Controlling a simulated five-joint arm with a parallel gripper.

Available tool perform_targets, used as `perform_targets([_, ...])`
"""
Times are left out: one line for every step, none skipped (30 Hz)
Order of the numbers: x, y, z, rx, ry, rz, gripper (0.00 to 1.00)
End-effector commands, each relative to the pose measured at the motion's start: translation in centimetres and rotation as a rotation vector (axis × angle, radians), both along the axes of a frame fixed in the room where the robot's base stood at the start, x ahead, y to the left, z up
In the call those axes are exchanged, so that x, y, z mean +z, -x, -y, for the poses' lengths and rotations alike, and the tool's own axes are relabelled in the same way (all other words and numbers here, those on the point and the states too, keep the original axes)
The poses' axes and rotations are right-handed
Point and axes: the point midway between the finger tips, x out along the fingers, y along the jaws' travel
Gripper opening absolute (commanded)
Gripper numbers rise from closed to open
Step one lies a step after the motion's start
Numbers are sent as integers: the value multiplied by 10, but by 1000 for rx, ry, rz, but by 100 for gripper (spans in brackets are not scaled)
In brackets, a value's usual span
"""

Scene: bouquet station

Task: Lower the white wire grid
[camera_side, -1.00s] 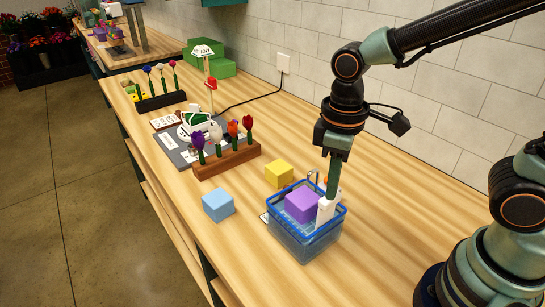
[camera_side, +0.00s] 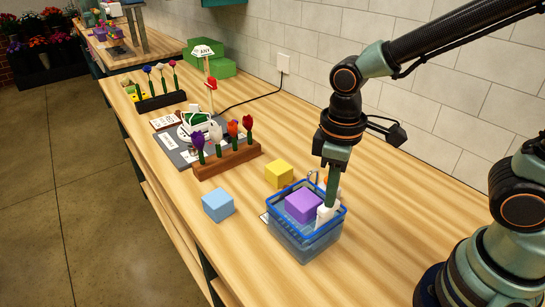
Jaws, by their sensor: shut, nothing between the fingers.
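A white frame-like thing (camera_side: 199,118) shows over a green block in a white dish on the grey mat, left of the middle. It may be the wire grid, but it is too small to make out its wires or how it is tilted. My gripper (camera_side: 325,215) points down at the right side of a clear blue-rimmed tub (camera_side: 290,240), well away from the dish. Its white fingers look shut and empty. A purple block (camera_side: 303,205) sits in the tub just left of the fingers. Whether the fingers touch it or the tub is unclear.
A yellow block (camera_side: 279,173) and a light blue block (camera_side: 218,205) stand near the tub. A wooden rack (camera_side: 227,159) of tulips stands in front of the dish. A dark flower rack (camera_side: 161,101) and green boxes (camera_side: 207,58) are farther back. Bare counter lies right of the tub.

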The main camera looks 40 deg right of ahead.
Motion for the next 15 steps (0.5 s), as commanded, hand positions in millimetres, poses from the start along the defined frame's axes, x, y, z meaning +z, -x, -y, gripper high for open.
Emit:
perform_targets([2,-1,0,0,-1,2,0])
perform_targets([3,-1,0,0,-2,3,0])
perform_targets([6,-1,0,0,-2,3,0])
perform_targets([8,-1,0,0,-2,3,0])
perform_targets([11,-1,0,0,-1,4,0])
perform_targets([14,-1,0,0,-1,4,0])
perform_targets([16,-1,0,0,-1,3,0])
perform_targets([18,-1,0,0,-1,4,0])
perform_targets([21,-1,0,0,-1,4,0])
perform_targets([23,-1,0,0,-1,4,0])
perform_targets([26,-1,0,0,-1,4,0])
perform_targets([28,-1,0,0,-1,4,0])
perform_targets([30,-1,0,0,-1,4,0])
perform_targets([33,-1,0,0,-1,3,0])
perform_targets([35,-1,0,0,-1,4,0])
